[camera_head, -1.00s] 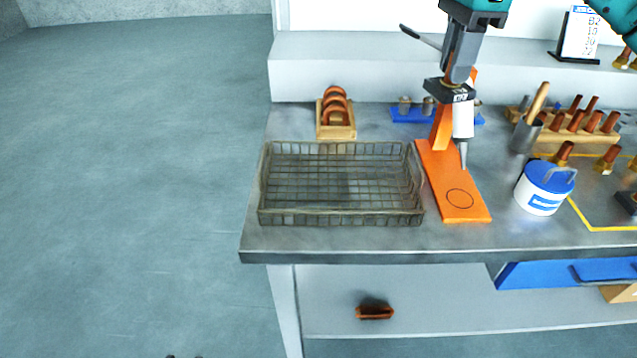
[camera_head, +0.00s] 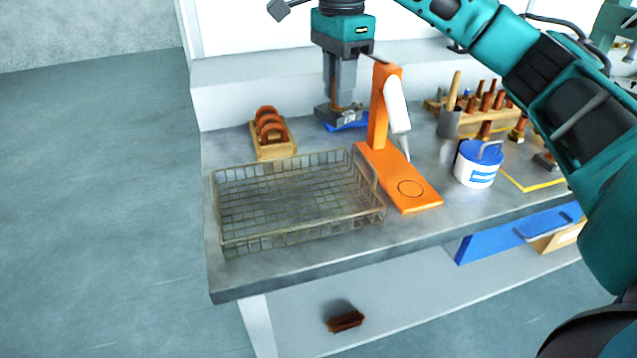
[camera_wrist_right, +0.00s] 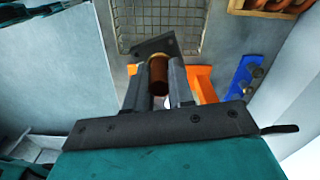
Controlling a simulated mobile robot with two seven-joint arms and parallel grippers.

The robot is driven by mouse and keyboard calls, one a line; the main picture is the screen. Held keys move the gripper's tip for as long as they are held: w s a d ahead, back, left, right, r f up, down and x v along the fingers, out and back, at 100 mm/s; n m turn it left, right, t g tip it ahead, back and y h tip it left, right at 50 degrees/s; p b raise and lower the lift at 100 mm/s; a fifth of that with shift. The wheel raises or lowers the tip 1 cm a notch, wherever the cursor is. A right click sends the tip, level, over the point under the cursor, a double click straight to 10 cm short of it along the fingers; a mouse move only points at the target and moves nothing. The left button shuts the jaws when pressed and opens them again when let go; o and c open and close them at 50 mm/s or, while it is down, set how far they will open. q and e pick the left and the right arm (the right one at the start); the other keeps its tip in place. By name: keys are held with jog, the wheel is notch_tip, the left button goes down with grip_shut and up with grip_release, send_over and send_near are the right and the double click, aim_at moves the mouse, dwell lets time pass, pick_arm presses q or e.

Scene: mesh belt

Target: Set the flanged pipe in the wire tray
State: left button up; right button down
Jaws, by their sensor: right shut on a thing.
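The wire tray (camera_head: 300,232) is an empty grey mesh basket near the front left of the bench. Part of it also shows at the top of the wrist view (camera_wrist_right: 190,42). My right gripper (camera_head: 341,108) points down, behind the tray's back right corner and left of the orange stand. It is shut on the flanged pipe (camera_wrist_right: 159,80), a brown pipe with a brass-coloured end, seen between the fingers in the wrist view. In the head view the fingers hide much of the pipe. My left gripper is not in view.
An orange stand (camera_head: 378,115) with a white tube is close right of the tray. A wooden rack with brown rings (camera_head: 272,140) stands behind it.

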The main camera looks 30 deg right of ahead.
aim_at(338, 117)
notch_tip(338, 117, down, 6)
jog(key=shift+r+b, duration=0.15)
jog(key=shift+b, duration=0.65)
jog(key=shift+f, duration=5.15)
jog(key=shift+f, duration=0.1)
jog(key=c, duration=1.4)
grip_release()
jog(key=shift+f, duration=0.15)
jog(key=o, duration=0.4)
